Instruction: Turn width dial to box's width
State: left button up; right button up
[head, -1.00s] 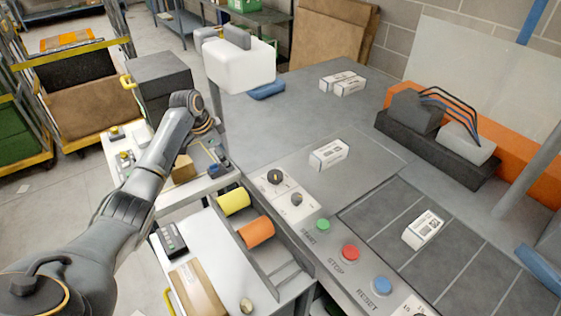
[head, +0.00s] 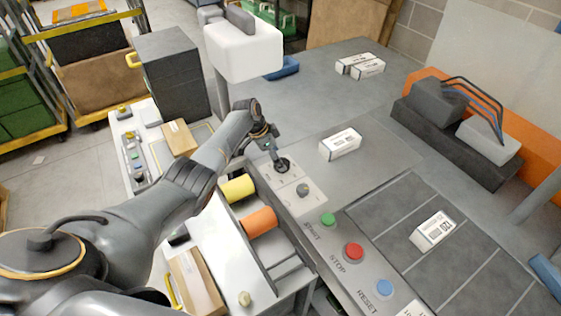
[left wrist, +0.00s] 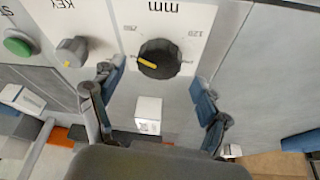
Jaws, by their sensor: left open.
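The width dial (head: 283,165) is a dark round knob on a pale panel. In the left wrist view the dial (left wrist: 158,58) has a yellow pointer, an "mm" label above and numbers around it, partly legible. The pointer is toward the picture's left. My left gripper (head: 277,156) is over the dial; in the left wrist view its open fingers (left wrist: 157,105) stand apart below the dial, with nothing gripped. A white printed box (head: 340,143) lies on the grey table beyond the panel. Which box the task means I cannot tell. My right gripper is out of view.
A smaller key knob (head: 303,190) sits beside the dial. Green start (head: 328,219), red stop (head: 353,251) and blue reset (head: 384,288) buttons line the panel. Another white box (head: 433,230) lies on the dark bed; more boxes (head: 360,65) are farther back.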

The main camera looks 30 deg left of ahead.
pick_arm(q)
jog(key=shift+w+d+f, duration=0.1)
jog(key=shift+d+f, duration=0.1)
jog(key=shift+f, duration=0.4)
jog(key=shift+f+b, duration=0.25)
jog(key=shift+b, duration=0.15)
jog(key=shift+w+d+f, duration=0.2)
jog(key=shift+f, duration=0.3)
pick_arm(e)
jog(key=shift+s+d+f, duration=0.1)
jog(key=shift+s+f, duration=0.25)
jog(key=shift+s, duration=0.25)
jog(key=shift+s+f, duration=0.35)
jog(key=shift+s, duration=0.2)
